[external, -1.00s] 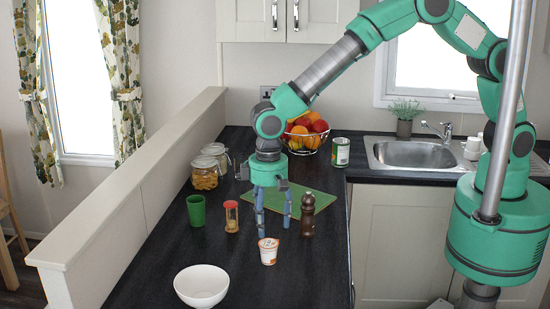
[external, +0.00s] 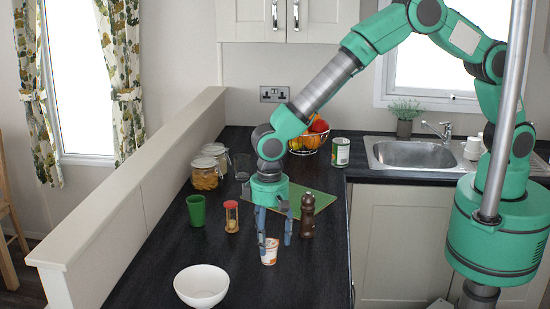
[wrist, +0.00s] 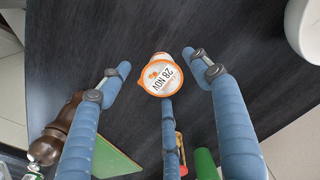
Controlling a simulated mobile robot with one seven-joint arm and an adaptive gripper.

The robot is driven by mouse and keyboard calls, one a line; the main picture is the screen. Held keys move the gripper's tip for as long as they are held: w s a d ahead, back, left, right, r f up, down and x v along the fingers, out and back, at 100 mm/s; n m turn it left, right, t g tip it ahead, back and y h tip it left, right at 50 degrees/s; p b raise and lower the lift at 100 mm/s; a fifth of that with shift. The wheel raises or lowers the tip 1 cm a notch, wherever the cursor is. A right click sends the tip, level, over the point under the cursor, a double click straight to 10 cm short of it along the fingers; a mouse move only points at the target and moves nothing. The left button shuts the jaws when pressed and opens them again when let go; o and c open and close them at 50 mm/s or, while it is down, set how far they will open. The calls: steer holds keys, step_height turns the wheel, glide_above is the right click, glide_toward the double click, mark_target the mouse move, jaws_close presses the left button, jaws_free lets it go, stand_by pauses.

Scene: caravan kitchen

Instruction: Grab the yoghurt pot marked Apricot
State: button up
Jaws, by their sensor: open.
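A small white yoghurt pot with orange markings (external: 269,257) stands upright on the dark worktop. In the wrist view its orange-rimmed lid (wrist: 160,77) reads "28 NOV"; I cannot read the word Apricot. My gripper (external: 275,238) points down just above and behind the pot, its blue fingers spread and empty. In the external view one finger overlaps the pot's upper left edge. In the wrist view the pot lies between the fingertips, with one finger on each side and a third below it. I cannot tell whether any finger touches it.
A pepper mill (external: 308,215) stands close to the right of my fingers. A sand timer (external: 231,216) and a green cup (external: 196,210) stand to the left. A white bowl (external: 201,284) is at the front left. A green board (external: 331,204) lies behind.

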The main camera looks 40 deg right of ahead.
steer(key=shift+f, duration=1.15)
steer(key=c, duration=1.3)
steer(key=shift+r, duration=0.15)
steer(key=shift+r, duration=0.5)
steer(key=shift+s+d+r, duration=0.1)
steer(key=shift+d+r, duration=0.05)
steer(key=shift+r, duration=0.45)
steer(key=shift+s+d+r, duration=0.1)
steer(key=shift+d+r, duration=0.05)
steer(key=shift+r, duration=0.45)
steer(key=s+d, duration=0.2)
steer(key=d, duration=0.2)
steer(key=s+d+r, duration=0.1)
steer(key=s+d, duration=0.2)
steer(key=d, duration=0.2)
steer(key=s+d, duration=0.2)
steer(key=d, duration=0.2)
steer(key=shift+s+d+r, duration=0.15)
steer(key=shift+d+r, duration=0.05)
steer(key=shift+d, duration=0.05)
